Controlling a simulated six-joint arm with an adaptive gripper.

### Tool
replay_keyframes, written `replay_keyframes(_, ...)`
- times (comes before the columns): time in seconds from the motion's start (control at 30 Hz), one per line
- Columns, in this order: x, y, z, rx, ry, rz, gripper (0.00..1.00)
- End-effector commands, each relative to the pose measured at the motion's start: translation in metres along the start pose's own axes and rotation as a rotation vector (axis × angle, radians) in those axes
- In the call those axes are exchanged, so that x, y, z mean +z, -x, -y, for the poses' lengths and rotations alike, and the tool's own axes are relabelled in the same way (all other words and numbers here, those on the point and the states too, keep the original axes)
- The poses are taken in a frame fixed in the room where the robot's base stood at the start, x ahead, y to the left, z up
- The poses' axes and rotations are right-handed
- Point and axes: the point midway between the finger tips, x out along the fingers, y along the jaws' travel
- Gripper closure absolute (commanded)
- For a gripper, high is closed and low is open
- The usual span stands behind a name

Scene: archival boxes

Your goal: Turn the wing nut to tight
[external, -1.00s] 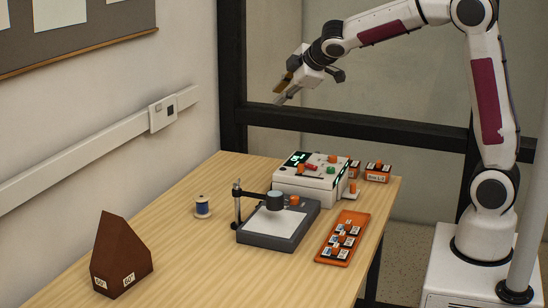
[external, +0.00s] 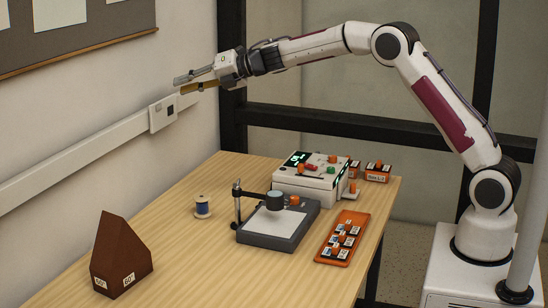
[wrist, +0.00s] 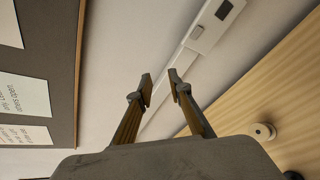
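My gripper (external: 181,84) is open and empty, high above the back left of the table, near the wall. In the wrist view its two fingers (wrist: 160,86) stand apart with nothing between them. No wing nut can be made out for certain. A grey stand with a white plate (external: 270,222) and a dark post and arm (external: 238,205) sits mid-table, well below and to the right of my gripper. A small orange part (external: 294,200) shows at its back edge; its shape is too small to tell.
A white box with lit panels and coloured knobs (external: 305,183) stands behind the stand. An orange tray (external: 333,252) holds several small parts. A wall rail (external: 75,152) runs near my gripper.

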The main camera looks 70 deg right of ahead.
Motion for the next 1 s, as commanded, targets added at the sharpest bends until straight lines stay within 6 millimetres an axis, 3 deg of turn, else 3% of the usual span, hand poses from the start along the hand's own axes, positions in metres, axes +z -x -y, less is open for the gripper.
replay_keyframes(0.23,-0.045,-0.027,0.005,0.101,0.385,-0.195,0.81)
replay_keyframes(0.47,-0.09,-0.032,0.026,0.193,0.739,-0.392,0.81)
replay_keyframes(0.8,-0.14,-0.004,0.073,0.331,1.223,-0.709,0.81)
replay_keyframes(1.0,-0.147,0.032,0.095,0.414,1.474,-0.899,0.81)
